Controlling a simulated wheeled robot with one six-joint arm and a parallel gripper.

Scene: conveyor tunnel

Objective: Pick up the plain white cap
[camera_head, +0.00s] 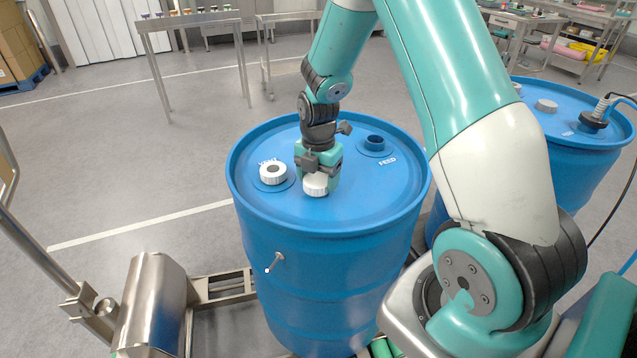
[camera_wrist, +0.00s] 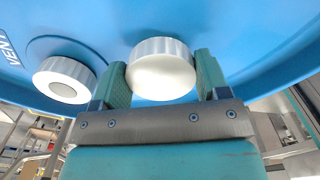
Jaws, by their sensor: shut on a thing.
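The plain white cap (camera_head: 316,186) is over the near middle of the blue drum's lid (camera_head: 350,208). In the wrist view the cap (camera_wrist: 162,76) has a ribbed side and a smooth, unmarked face. My gripper (camera_head: 319,175) points down over the lid and is shut on the cap. Its two green fingers (camera_wrist: 162,80) stand on opposite sides of the cap. I cannot tell whether the cap touches the lid.
Another white cap with a grey centre (camera_head: 273,172) sits at the VENT port, left of my gripper. An open port (camera_head: 374,142) marked FEED is at the right. A metal pin (camera_head: 275,262) juts from the drum's side. A second blue drum (camera_head: 567,150) stands right.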

